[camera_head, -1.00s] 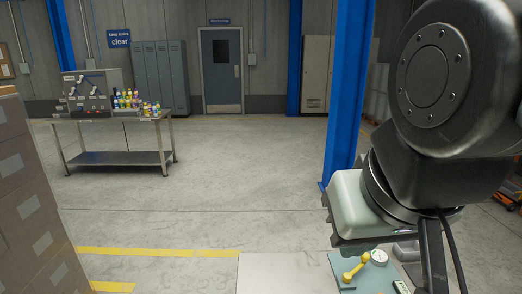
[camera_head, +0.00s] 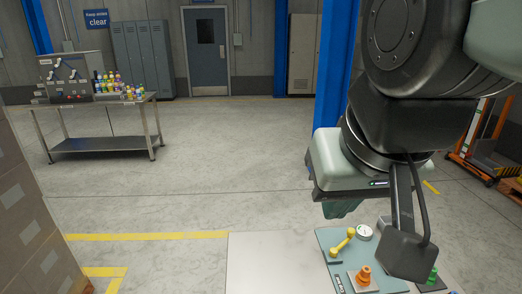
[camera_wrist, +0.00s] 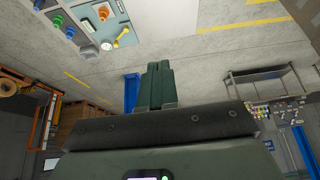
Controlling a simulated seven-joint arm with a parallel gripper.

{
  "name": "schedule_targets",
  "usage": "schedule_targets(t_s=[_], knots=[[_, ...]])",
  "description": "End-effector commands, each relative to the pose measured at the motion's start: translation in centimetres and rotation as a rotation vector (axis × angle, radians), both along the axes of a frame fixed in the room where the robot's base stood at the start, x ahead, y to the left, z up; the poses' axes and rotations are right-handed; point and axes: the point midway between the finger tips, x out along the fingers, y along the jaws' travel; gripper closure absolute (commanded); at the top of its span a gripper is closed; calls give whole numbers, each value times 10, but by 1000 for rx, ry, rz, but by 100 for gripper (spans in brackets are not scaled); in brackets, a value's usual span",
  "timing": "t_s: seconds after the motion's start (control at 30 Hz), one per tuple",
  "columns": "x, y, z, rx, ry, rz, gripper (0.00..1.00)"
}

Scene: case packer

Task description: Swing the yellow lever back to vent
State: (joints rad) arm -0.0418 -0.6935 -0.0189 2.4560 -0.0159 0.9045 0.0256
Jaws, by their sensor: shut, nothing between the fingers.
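The yellow lever (camera_head: 342,243) is a short bar with rounded ends on a grey-green panel (camera_head: 325,237). In the head view it slants from lower left to upper right, beside a round white gauge (camera_head: 364,232). The lever also shows at the upper left of the wrist view (camera_wrist: 122,37). My gripper (camera_head: 342,210) is above and behind the panel, apart from the lever. In the wrist view its green fingers (camera_wrist: 160,68) are together with nothing between them. Part of my wrist hides the panel's right side in the head view.
An orange knob (camera_head: 365,275) and a green button (camera_head: 432,276) are near the lever. A pale flat surface (camera_head: 270,262) lies left of the panel. Stacked boxes (camera_head: 25,215) stand at far left, and a steel table (camera_head: 100,143) with bottles stands behind. The floor between is clear.

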Motion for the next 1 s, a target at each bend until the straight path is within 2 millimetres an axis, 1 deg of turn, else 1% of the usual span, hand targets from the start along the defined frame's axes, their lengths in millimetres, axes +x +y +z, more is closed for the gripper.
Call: schedule_targets(t_s=[0.17, 0.27, 0.4, 0.47, 0.6, 0.67, 0.7, 0.77, 0.8, 0.87, 1.0], knots=[[45, -9, 8, 47, 66, -98, 100], [77, -16, 9, 69, 108, -172, 100], [122, -29, 3, 85, 162, -281, 100], [142, -34, -3, 87, 183, -329, 100], [186, -48, -21, 76, 228, -441, 100], [205, -53, -31, 67, 245, -488, 100], [217, -57, -39, 57, 256, -520, 100], [234, -63, -51, 43, 270, -566, 100], [246, -67, -60, 31, 277, -597, 100], [262, -73, -74, 10, 288, -641, 100], [298, -86, -110, -48, 303, -738, 100]])
